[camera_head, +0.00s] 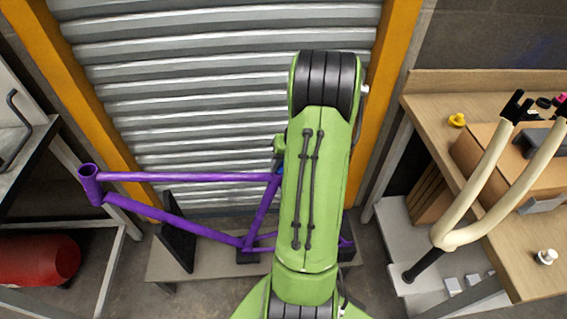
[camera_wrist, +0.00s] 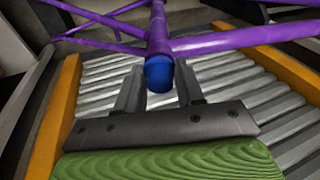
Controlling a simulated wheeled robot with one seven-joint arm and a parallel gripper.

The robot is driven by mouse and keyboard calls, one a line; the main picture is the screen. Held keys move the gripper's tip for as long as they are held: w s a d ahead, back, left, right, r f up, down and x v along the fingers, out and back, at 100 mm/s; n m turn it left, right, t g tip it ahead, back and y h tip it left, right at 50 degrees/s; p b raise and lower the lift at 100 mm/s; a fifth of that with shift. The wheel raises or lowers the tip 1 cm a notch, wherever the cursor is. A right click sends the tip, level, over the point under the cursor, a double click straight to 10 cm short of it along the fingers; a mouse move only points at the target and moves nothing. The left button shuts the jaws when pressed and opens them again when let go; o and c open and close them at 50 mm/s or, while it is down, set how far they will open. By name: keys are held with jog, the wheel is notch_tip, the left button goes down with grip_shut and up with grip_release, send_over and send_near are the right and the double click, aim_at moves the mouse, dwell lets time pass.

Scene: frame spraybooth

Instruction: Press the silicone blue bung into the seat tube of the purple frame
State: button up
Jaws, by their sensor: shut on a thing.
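The purple frame (camera_head: 190,177) stands on its side profile left of my arm in the head view, held above a low grey bench. In the wrist view its seat tube (camera_wrist: 158,35) points toward my gripper. The blue bung (camera_wrist: 158,76) is at the open end of this tube, in line with it. My gripper (camera_wrist: 158,70) has one finger on each side of the bung and is shut on it. How deep the bung sits in the tube cannot be told. In the head view my green arm hides most of the gripper and the bung.
A wooden bench (camera_head: 428,104) at right holds a yellow plug (camera_head: 457,120), a white plug (camera_head: 546,257) and a wooden box (camera_head: 475,150). A cream fork (camera_head: 465,235) stands in front. A roller shutter (camera_head: 220,75) is behind. A red cylinder (camera_head: 38,258) lies at left.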

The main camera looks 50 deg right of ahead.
jog(key=shift+f, duration=0.2)
jog(key=o, duration=1.1)
jog(key=shift+r, duration=0.2)
jog(key=p+v, duration=0.5)
jog(key=v, duration=1)
jog(key=shift+r, duration=0.2)
jog(key=shift+s, duration=0.1)
jog(key=shift+c, duration=0.3)
